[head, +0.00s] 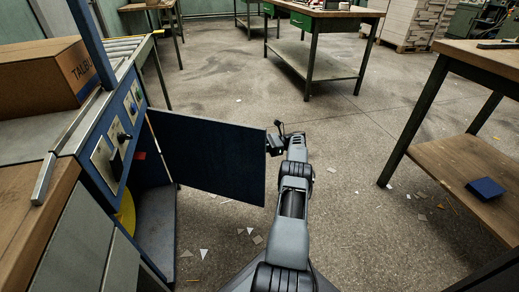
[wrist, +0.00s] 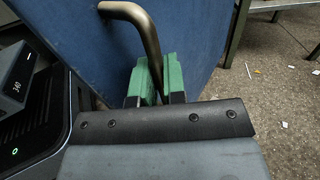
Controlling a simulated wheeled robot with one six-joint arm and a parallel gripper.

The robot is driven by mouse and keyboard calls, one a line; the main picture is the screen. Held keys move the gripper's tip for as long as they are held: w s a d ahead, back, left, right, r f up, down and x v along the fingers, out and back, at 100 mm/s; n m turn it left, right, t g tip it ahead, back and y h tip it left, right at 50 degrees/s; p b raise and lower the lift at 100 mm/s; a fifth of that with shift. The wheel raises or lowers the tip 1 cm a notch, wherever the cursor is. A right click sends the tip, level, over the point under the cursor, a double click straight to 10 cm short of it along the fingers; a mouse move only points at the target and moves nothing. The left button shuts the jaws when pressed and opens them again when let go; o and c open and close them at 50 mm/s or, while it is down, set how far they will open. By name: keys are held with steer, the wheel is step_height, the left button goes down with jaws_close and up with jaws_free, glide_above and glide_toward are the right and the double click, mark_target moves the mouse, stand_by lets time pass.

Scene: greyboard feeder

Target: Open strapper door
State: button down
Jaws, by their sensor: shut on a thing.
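The strapper (head: 100,165) stands at the left in the head view with a blue frame. Its dark blue door (head: 208,155) is swung out from the frame, and the inside of the machine shows. The door's blue face (wrist: 185,25) fills the upper part of the wrist view. A bent metal handle (wrist: 148,32) on the door runs down between the green fingers of my gripper (wrist: 160,78). My gripper is shut on this handle. In the head view my gripper (head: 274,145) is at the door's free right edge; the handle is hidden there.
A cardboard box (head: 45,78) sits on top of the strapper. A workbench with a lower shelf (head: 470,175) stands at the right, holding a blue block (head: 486,188). Another bench (head: 318,55) stands behind. Paper scraps litter the otherwise open floor (head: 345,140).

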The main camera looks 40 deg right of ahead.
steer(key=shift+w+a, duration=0.2)
steer(key=c, duration=1.4)
jaws_free()
steer(key=shift+w+a, duration=0.15)
steer(key=shift+o, duration=0.9)
steer(key=shift+s+d, duration=0.25)
